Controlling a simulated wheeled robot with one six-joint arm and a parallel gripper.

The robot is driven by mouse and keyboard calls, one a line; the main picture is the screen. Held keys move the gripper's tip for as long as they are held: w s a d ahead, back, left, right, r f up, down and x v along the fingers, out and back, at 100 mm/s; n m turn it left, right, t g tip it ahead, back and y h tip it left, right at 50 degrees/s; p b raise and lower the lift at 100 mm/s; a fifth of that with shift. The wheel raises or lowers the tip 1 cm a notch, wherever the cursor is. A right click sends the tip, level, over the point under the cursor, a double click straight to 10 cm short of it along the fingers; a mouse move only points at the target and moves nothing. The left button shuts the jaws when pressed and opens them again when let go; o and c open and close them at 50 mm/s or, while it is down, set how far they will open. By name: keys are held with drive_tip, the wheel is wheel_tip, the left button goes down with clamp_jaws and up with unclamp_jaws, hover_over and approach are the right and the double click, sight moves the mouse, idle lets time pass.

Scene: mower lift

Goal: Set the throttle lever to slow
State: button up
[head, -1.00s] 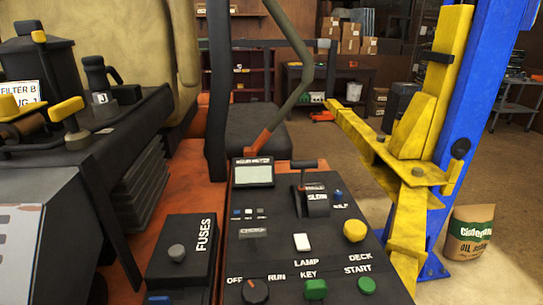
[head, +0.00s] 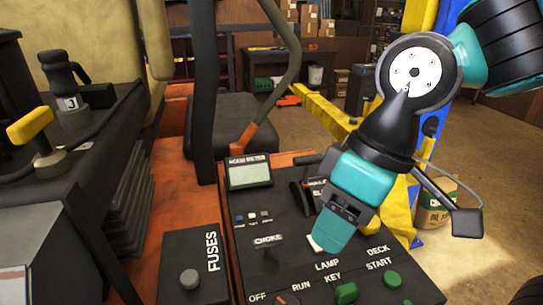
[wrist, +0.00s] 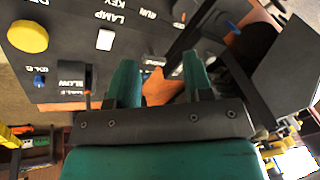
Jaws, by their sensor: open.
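The throttle lever (head: 306,161) stands on the black control panel (head: 262,205), with a dark handle and its slotted base partly covered by my gripper in the head view. The SLOW label shows on that base (wrist: 72,78) in the wrist view. My gripper (head: 328,235) is over the panel, fingers pointing down, near the white lamp switch (wrist: 105,39) in the picture. In the wrist view its two teal fingers (wrist: 161,80) are apart, with nothing held between them. The throttle base lies to the left of both fingers there.
The choke control (head: 268,240) is left of my gripper. The yellow deck knob (wrist: 27,36) is largely hidden in the head view. The green start button (head: 391,280) and key knob (head: 346,292) are at the front. A fuse box (head: 193,265) stands left; the lift post is behind.

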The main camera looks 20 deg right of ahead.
sight(308, 158)
drive_tip(key=w+d+r+n+g+h+p, duration=0.1)
drive_tip(key=w+r+n+p, duration=0.2)
drive_tip(key=w, duration=0.4)
drive_tip(key=w+d+r+n+h+p, duration=0.1)
drive_tip(key=w+d+r+n+h, duration=0.1)
drive_tip(key=w+r+n, duration=0.35)
drive_tip(key=w+d+r+n+g+h+p, duration=0.1)
drive_tip(key=w+r, duration=0.3)
drive_tip(key=w, duration=0.5)
drive_tip(key=shift+n, duration=0.25)
drive_tip(key=f+p, duration=0.1)
drive_tip(key=f, duration=0.4)
drive_tip(key=s+f+p, duration=0.1)
drive_tip(key=f, duration=0.5)
drive_tip(key=s+f+p, duration=0.1)
drive_tip(key=f, duration=0.4)
drive_tip(key=shift+s+f+p, duration=0.1)
drive_tip(key=shift+f+p, duration=0.2)
drive_tip(key=shift+p, duration=0.1)
clamp_jaws()
